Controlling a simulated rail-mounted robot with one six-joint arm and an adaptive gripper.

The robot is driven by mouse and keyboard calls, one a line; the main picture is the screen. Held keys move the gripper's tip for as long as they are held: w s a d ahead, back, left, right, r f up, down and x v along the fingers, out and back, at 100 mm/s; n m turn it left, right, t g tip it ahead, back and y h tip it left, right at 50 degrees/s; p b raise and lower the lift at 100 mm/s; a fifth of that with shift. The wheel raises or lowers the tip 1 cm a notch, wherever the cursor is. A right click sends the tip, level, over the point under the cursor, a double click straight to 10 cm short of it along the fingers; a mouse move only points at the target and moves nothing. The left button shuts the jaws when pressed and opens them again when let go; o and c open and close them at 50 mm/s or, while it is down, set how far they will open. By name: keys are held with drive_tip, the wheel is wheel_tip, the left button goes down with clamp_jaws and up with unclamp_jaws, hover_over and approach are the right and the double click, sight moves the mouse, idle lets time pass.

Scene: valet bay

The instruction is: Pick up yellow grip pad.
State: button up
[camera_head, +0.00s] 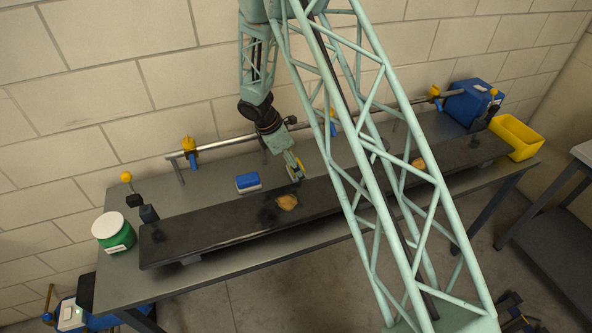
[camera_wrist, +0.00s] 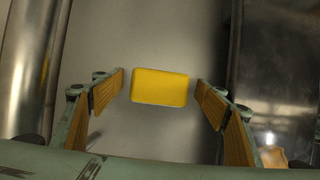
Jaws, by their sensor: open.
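The yellow grip pad (camera_wrist: 160,87) is a small rounded yellow block, lying on the grey bench top in the wrist view. My gripper (camera_wrist: 161,82) is open above it, with one finger on each side of the pad in the picture and a gap at both ends. Nothing is between the fingers' grip. How far the fingertips are above the pad is hard to tell. In the head view my gripper (camera_head: 294,168) hangs over the bench between the rail and the dark plank; the pad cannot be made out there.
A metal rail (camera_head: 225,142) runs behind, and a dark plank (camera_head: 220,228) in front. A blue and white block (camera_head: 248,182) lies left of my gripper. A tan lump (camera_head: 287,202) sits on the plank. A green tub (camera_head: 114,232) and yellow bin (camera_head: 515,138) stand at the ends.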

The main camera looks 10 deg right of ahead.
idle(0.5)
drive_tip(key=c, duration=1)
drive_tip(key=shift+r, duration=0.2)
wheel_tip(320, 180, up, 18)
drive_tip(key=shift+f, duration=0.15)
idle(0.7)
drive_tip(key=o, duration=0.4)
drive_tip(key=shift+c, duration=1.4)
